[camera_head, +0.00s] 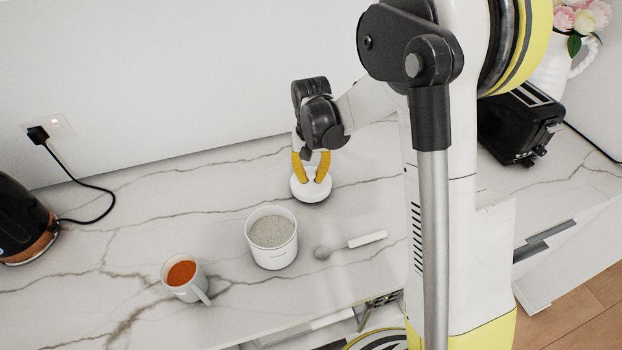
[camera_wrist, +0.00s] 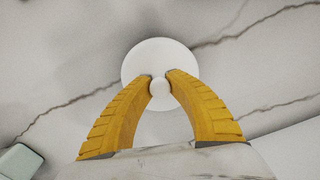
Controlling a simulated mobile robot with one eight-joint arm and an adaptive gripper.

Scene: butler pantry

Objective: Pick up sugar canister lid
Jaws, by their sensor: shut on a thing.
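The white round sugar canister lid (camera_head: 311,191) is at the back middle of the counter, under my gripper. My gripper (camera_head: 312,177) points down with its yellow fingers shut on the lid's knob. In the wrist view the lid (camera_wrist: 160,55) is a white disc, and the fingertips of my gripper (camera_wrist: 160,83) press on both sides of its small round knob. I cannot tell whether the lid still touches the counter. The white sugar canister (camera_head: 272,250) stands uncovered, nearer and to the left, with pale grains inside.
A mug of orange-red drink (camera_head: 185,278) stands left of the canister. A spoon (camera_head: 350,245) lies to its right. A black kettle (camera_head: 22,222) is at the far left, and a black toaster (camera_head: 519,122) and flower vase (camera_head: 560,65) are at the right. The left counter is mostly free.

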